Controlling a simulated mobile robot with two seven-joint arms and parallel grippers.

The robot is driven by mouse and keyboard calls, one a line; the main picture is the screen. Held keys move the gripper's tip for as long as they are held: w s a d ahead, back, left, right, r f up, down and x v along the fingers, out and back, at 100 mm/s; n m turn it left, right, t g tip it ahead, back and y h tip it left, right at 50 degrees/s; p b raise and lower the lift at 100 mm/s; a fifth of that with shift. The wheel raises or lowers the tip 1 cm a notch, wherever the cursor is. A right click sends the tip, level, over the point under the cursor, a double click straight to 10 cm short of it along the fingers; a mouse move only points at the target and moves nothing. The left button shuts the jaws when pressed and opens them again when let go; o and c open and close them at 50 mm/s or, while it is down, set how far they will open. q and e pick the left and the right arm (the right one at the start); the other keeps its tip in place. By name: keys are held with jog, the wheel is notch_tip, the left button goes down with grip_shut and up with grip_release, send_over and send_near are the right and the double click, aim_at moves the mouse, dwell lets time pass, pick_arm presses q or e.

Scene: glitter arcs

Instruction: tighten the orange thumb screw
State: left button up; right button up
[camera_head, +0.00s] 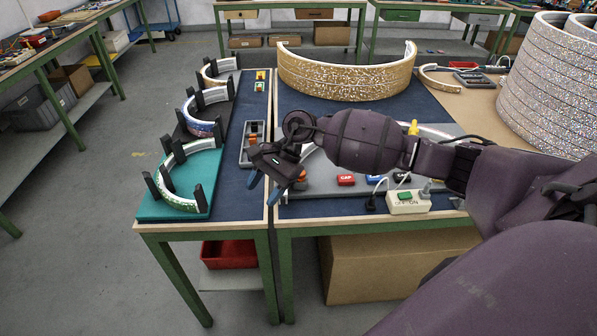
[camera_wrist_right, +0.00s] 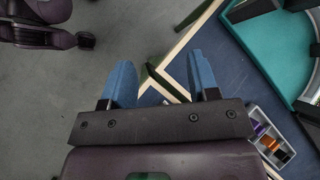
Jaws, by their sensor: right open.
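A small orange part (camera_head: 302,175) shows just right of my right gripper in the head view, partly hidden by the gripper and wrist. I cannot tell for sure whether it is the thumb screw. My right gripper (camera_head: 267,187) hangs over the front edge of the table, by the seam between two tabletops. Its blue fingers are apart and empty, also in the right wrist view (camera_wrist_right: 162,80). That view shows table edge and floor between and beyond the fingers, with no orange screw between them. My left gripper does not show in the head view.
A teal board (camera_head: 152,207) with arcs in black uprights stands left. A grey parts tray (camera_head: 246,158) lies beside the gripper. A grey plate with a red CAP block (camera_head: 346,180) and a switch box (camera_head: 408,203) are right. A large glitter arc (camera_head: 345,80) stands behind.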

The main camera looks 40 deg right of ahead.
jog(key=w+d+r+n+h+b, duration=0.1)
jog(key=w+d+r+n+h, duration=0.2)
jog(key=d, duration=0.4)
jog(key=w+d+r+n+h, duration=0.2)
jog(key=w+d+h, duration=0.1)
jog(key=d+h, duration=0.3)
jog(key=shift+y, duration=0.5)
jog(key=f, duration=0.5)
jog(key=d+f, duration=0.1)
jog(key=f, duration=0.2)
jog(key=shift+s+d+f+b, duration=0.1)
jog(key=shift+f+b, duration=0.15)
jog(key=shift+b, duration=0.1)
jog(key=shift+f, duration=0.95)
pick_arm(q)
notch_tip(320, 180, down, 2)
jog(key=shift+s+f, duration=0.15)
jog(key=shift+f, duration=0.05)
pick_arm(e)
jog(key=shift+c, duration=0.3)
jog(key=c, duration=0.7)
jog(key=shift+c, duration=0.9)
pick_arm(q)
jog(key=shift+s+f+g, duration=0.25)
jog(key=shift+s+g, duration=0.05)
